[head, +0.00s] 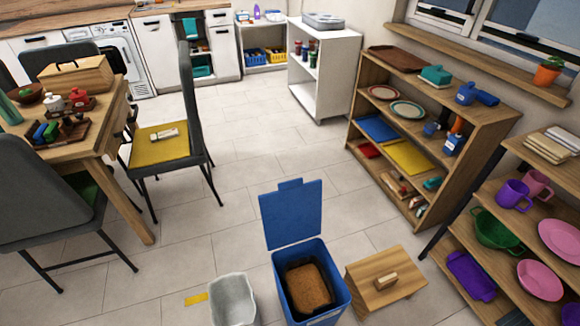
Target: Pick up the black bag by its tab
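A blue bin (279,275) stands on the floor at the bottom centre of the head view, with its blue lid (291,216) raised upright at the back. Inside it is a dark, black-looking lining (301,261) around a brown, rough-topped mass (309,288). The lining may be the black bag, but I cannot tell for certain. I cannot make out a tab on it. Neither of my grippers is in view.
A grey-white open bin (233,299) stands left of the blue bin, and a wooden box with a handle (386,285) to its right. A yellow strip (196,299) lies on the floor. Shelves (440,180) line the right; a table (110,112) and chairs stand left. The middle floor is clear.

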